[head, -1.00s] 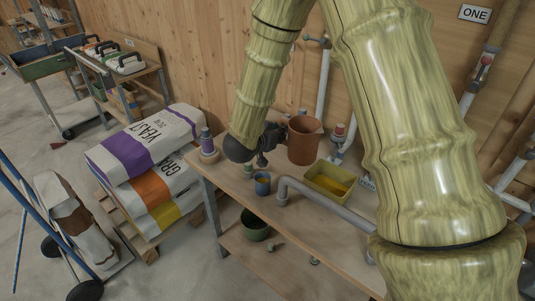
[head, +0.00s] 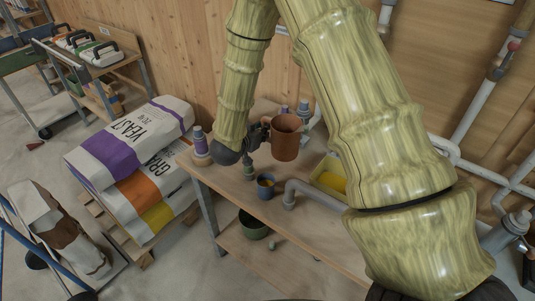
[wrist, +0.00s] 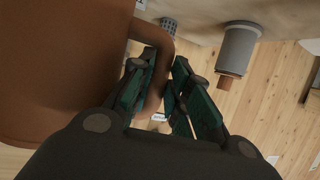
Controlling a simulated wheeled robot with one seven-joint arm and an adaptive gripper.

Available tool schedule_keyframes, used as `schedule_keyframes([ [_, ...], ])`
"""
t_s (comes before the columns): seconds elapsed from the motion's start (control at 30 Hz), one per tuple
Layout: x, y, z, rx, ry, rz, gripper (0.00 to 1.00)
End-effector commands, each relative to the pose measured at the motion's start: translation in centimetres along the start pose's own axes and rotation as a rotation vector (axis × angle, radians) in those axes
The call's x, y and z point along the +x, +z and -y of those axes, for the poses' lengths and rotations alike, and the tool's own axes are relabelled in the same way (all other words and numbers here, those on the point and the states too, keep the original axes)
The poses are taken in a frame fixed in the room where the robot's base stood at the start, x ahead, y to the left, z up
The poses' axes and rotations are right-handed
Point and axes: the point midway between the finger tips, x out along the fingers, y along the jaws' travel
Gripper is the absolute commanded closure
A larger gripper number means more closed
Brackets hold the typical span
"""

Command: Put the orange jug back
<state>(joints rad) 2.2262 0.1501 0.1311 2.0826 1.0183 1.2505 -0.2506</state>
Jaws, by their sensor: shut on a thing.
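The orange-brown jug (head: 286,140) is above the wooden workbench in the head view, to the right of my gripper (head: 263,133). In the wrist view the jug (wrist: 60,60) fills the left side, close to the camera. My gripper (wrist: 165,100) has its dark green fingers on either side of the jug's loop handle and is shut on it. The jug looks upright in the head view. Its base seems clear of the bench, though the contact is hard to judge.
Feed sacks (head: 131,143) are stacked on a pallet at left. A green bowl (head: 252,226) sits on the lower shelf.

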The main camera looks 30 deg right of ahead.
Motion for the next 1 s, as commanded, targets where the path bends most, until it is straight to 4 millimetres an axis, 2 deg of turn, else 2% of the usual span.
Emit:
schedule_keyframes([
  [0.3, 1.3, 3.2, 0.1, -0.002, -0.001, 0.0, 1.0],
  [0.57, 1.7, 4.2, 0.2, -0.002, -0.002, 0.0, 1.0],
  [1.0, 3.0, 7.3, 0.2, 0.0, -0.002, 0.0, 1.0],
])
